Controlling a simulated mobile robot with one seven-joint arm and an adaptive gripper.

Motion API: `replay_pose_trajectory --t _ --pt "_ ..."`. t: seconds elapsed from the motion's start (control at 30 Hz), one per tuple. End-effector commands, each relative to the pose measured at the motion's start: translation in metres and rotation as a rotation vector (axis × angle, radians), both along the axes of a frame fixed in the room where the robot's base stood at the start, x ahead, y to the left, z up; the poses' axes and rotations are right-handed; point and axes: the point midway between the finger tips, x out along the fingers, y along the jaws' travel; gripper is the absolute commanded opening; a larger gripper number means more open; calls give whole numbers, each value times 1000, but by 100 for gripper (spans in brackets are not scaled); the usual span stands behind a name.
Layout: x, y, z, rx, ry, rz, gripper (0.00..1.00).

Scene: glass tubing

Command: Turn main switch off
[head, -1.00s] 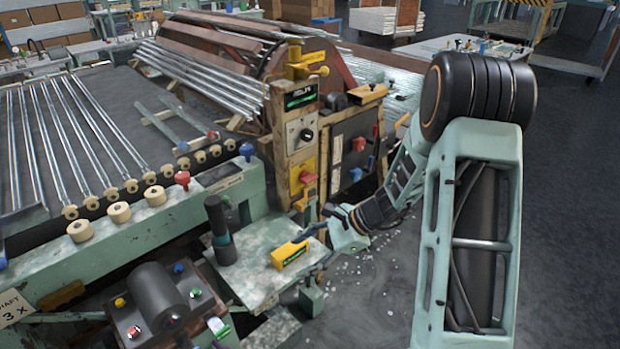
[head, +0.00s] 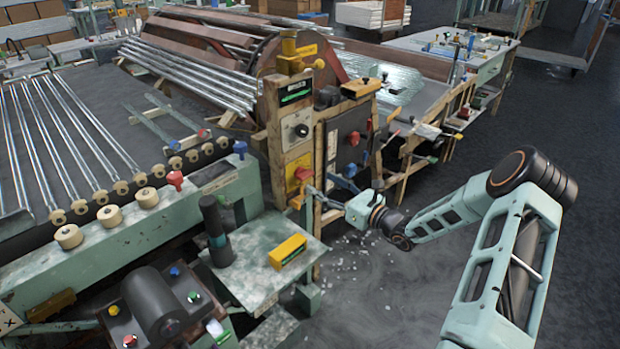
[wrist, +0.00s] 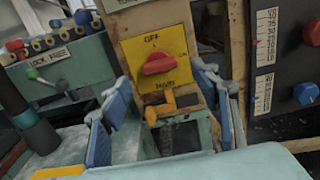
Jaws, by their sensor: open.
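The main switch is a red rotary knob (wrist: 159,64) on a yellow plate (wrist: 176,37) marked OFF at the top, with small, hard-to-read lettering at the right and bottom. Its handle lies roughly crosswise, not pointing up to OFF. In the head view the red knob (head: 303,173) sits low on the wooden post. My gripper (wrist: 162,82) is open and empty, its blue fingers apart to the left and right of the plate, facing it. The knob lies between them in the picture, apparently untouched. In the head view my gripper (head: 318,192) is close to the post, partly hard to make out.
A yellow lever (wrist: 160,107) projects just below the plate. A dark panel with a red knob (wrist: 313,33) and a blue knob (wrist: 305,93) stands at right. In the head view a green table (head: 245,275) carries a yellow block (head: 288,251) and a dark cylinder (head: 214,230).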

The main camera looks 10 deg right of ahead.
Motion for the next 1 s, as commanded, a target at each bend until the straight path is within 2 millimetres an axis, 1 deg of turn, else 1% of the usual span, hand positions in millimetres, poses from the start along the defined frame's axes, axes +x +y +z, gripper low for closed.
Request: replay_pose_trajectory --t 0.03,0.1,0.3,0.43,0.7,0.77,1.0 --pt "8 8 -1 1 -1 4 56" --pt "19 15 -1 1 -1 3 56" --pt "40 30 -1 0 0 2 56" --pt "46 34 -1 0 1 2 56" --pt "47 35 0 0 2 1 56" --pt "47 35 0 0 2 1 51" --pt "47 35 0 -1 2 2 25"
